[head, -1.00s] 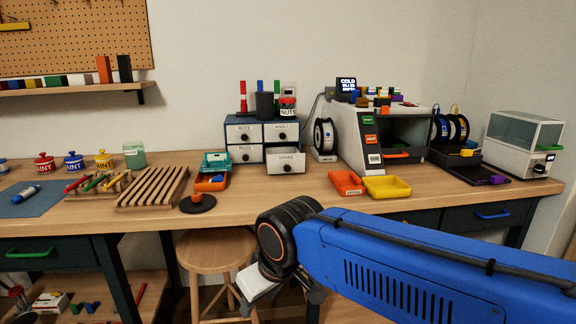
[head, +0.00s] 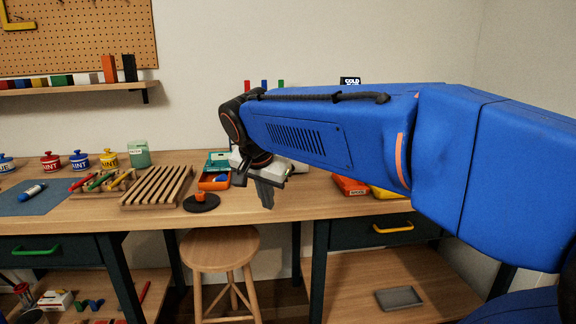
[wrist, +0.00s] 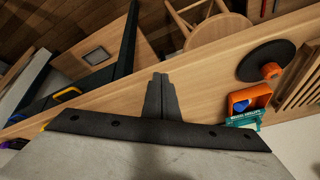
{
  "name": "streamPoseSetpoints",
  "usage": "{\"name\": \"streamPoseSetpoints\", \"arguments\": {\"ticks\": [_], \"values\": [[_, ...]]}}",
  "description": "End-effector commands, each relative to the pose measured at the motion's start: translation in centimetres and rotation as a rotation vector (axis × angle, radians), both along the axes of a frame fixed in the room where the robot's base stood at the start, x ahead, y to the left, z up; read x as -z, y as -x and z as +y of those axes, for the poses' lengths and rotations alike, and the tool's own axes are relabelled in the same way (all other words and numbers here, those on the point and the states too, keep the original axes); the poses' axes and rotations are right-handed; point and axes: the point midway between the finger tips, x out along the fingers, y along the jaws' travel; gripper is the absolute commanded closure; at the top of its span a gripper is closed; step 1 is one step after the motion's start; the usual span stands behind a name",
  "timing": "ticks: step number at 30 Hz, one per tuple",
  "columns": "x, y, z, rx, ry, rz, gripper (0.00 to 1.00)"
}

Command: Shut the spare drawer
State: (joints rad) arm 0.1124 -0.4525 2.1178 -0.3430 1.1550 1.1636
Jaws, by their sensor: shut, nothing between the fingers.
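The small drawer cabinet on the bench, with its lower right drawer pulled out a second ago, is hidden now behind my raised arm in the head view. I cannot see how far that drawer stands out. My gripper (head: 265,193) hangs over the bench's front part in the head view, fingers pointing down, shut and empty. In the wrist view my gripper (wrist: 160,95) has its fingers together, with bare bench top around the tips. No drawer front of the cabinet shows in the wrist view.
An orange tray (wrist: 238,102) and a teal tray (wrist: 243,120) lie right of the fingers in the wrist view. A black disc (head: 202,203) and slatted wooden rack (head: 152,187) stand left. A stool (head: 220,247) stands below. A yellow-handled bench drawer (head: 350,234) looks shut.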

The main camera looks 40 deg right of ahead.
Motion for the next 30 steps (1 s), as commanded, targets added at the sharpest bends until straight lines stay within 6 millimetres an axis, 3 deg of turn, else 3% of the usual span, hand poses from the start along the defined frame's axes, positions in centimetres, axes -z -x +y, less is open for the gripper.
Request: {"name": "streamPoseSetpoints", "arguments": {"ticks": [9, 16, 23, 30], "values": [[-6.3, -6.2, -7.2, 0.576, 0.020, -0.181, 1.00], [-8.7, -8.4, -10.1, 0.810, 0.036, -0.288, 1.00], [-8.3, -8.8, -11.1, 0.850, 0.038, -0.305, 1.00], [-5.2, -9.2, -13.2, 0.849, 0.039, -0.302, 1.00]]}}
